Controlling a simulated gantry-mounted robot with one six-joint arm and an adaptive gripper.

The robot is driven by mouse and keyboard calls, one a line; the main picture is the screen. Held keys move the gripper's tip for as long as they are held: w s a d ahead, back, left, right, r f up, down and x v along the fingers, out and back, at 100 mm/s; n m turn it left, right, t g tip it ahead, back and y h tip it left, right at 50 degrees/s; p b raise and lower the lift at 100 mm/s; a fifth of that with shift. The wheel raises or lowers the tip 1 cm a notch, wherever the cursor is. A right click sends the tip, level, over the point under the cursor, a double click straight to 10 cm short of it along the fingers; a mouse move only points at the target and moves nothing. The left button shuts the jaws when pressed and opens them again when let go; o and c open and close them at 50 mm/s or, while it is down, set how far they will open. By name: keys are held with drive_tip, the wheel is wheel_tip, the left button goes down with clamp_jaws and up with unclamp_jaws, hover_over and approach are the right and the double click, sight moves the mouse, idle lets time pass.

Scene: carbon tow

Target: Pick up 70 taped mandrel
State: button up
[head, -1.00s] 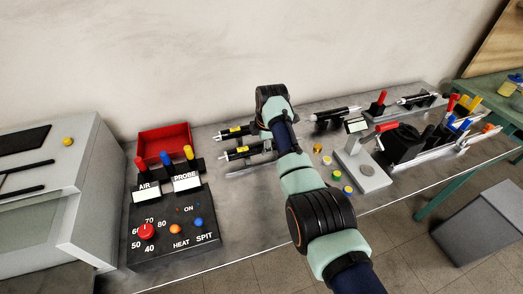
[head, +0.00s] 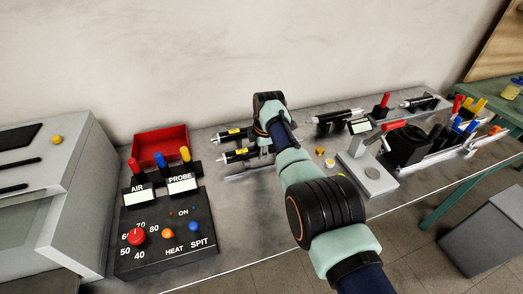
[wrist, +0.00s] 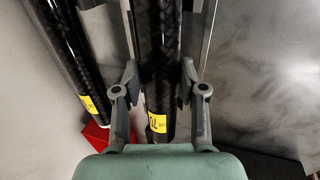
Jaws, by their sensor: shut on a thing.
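The taped mandrel with a yellow label reading 70 is a black woven rod (wrist: 158,60) running up the middle of the wrist view. My gripper (wrist: 160,82) has one finger on each side of it and is shut on it. In the head view this mandrel (head: 238,156) is the front one of two, and my arm hides its right part and the gripper's fingers. A second black mandrel with a yellow label (head: 232,135) lies behind it, apart from my fingers. It also shows at the left of the wrist view (wrist: 70,60).
A red tray (head: 160,140) and a black control box (head: 165,235) stand to the left. A silver rail (head: 248,173) lies in front of the mandrels. A grey stand (head: 368,178), more mandrels (head: 335,116) and coloured-handled tools (head: 465,110) stand to the right.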

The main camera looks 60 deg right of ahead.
clamp_jaws()
wheel_tip(320, 180, up, 20)
drive_tip(key=p, duration=0.8)
drive_tip(key=shift+p, duration=0.35)
